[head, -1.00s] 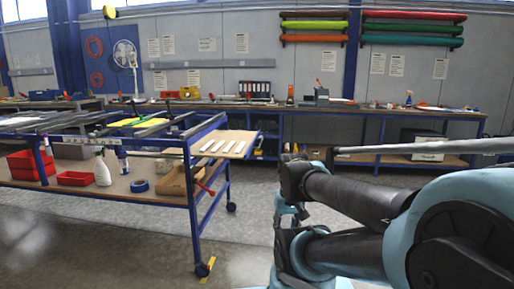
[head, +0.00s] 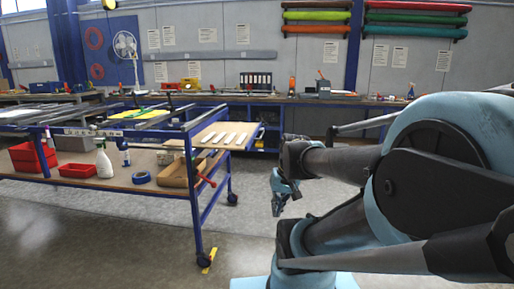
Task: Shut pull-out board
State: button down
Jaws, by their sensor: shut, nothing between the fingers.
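The pull-out board (head: 222,143) is a light wooden panel that sticks out from the right end of the blue wheeled trolley (head: 202,205). Several pale strips (head: 225,134) lie on it. My gripper (head: 283,203) is to the right of the board and lower, hanging down and apart from it. It is shut and empty.
The trolley's lower shelf holds red bins (head: 33,157), a spray bottle (head: 104,161), a blue tape roll (head: 140,178) and a cardboard box (head: 178,171). A long workbench (head: 330,102) runs along the back wall. The floor between trolley and arm is clear.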

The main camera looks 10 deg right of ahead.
jog(key=w+a+r+m+t+y, duration=0.1)
jog(key=w+r+t+y, duration=0.1)
jog(key=w, duration=0.8)
jog(key=w+a+r+m+t+y, duration=0.1)
jog(key=w+a+r+m+y, duration=0.15)
jog(key=w, duration=0.75)
jog(key=w+r+m+t+y, duration=0.1)
jog(key=w+r+t+y, duration=0.15)
jog(key=w, duration=0.65)
jog(key=w+d+f+m+t, duration=0.2)
jog(key=w+d+m+t, duration=0.3)
jog(key=w, duration=0.6)
jog(key=w+d+f+m+t, duration=0.2)
jog(key=w+d+f, duration=0.1)
jog(key=w+d, duration=0.55)
jog(key=a+x, duration=0.1)
jog(key=x, duration=0.6)
jog(key=s+a+x, duration=0.1)
jog(key=a+x, duration=0.1)
jog(key=x, duration=0.5)
jog(key=shift+r, duration=0.35)
jog(key=shift+s, duration=0.1)
